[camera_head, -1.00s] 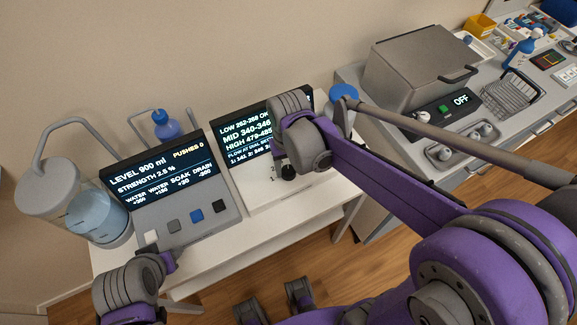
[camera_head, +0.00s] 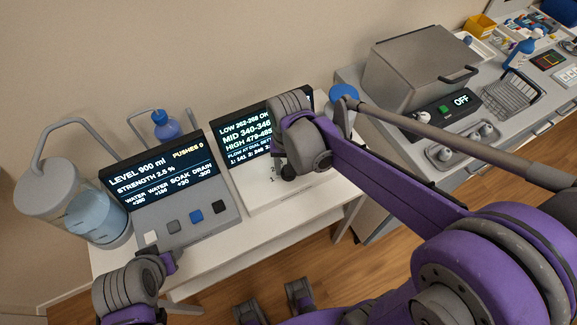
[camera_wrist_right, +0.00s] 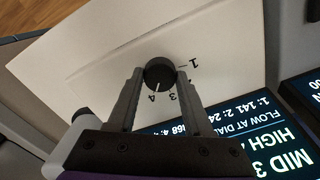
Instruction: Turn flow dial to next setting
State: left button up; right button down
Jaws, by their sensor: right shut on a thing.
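The flow dial (camera_wrist_right: 160,72) is a round black knob with a white pointer line on a white panel. In the right wrist view its pointer faces the 3 and 4 marks, seemingly nearer the 4. The 1 shows at its right; the 2 is hidden there. My right gripper (camera_wrist_right: 158,80) is shut on the dial, one finger on each side. In the head view the right gripper (camera_head: 288,172) covers most of the dial. My left gripper (camera_head: 174,257) hangs by the front edge of the left console, apart from the dial; its jaws are unclear.
The dial's screen (camera_head: 245,135) reads LOW, MID and HIGH ranges, partly covered by my right arm. The left console (camera_head: 185,215) has several square buttons and a screen reading LEVEL 900 ml. A water jug (camera_head: 95,215) stands left. A grey lidded machine (camera_head: 415,70) stands right.

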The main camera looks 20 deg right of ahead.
jog(key=shift+c, duration=1.6)
grip_release()
jog(key=shift+r, duration=0.1)
pick_arm(q)
jog(key=shift+w+r+p, duration=0.15)
jog(key=shift+r+p, duration=0.4)
jog(key=shift+r, duration=0.1)
pick_arm(e)
notch_tip(320, 180, up, 11)
jog(key=shift+f, duration=0.2)
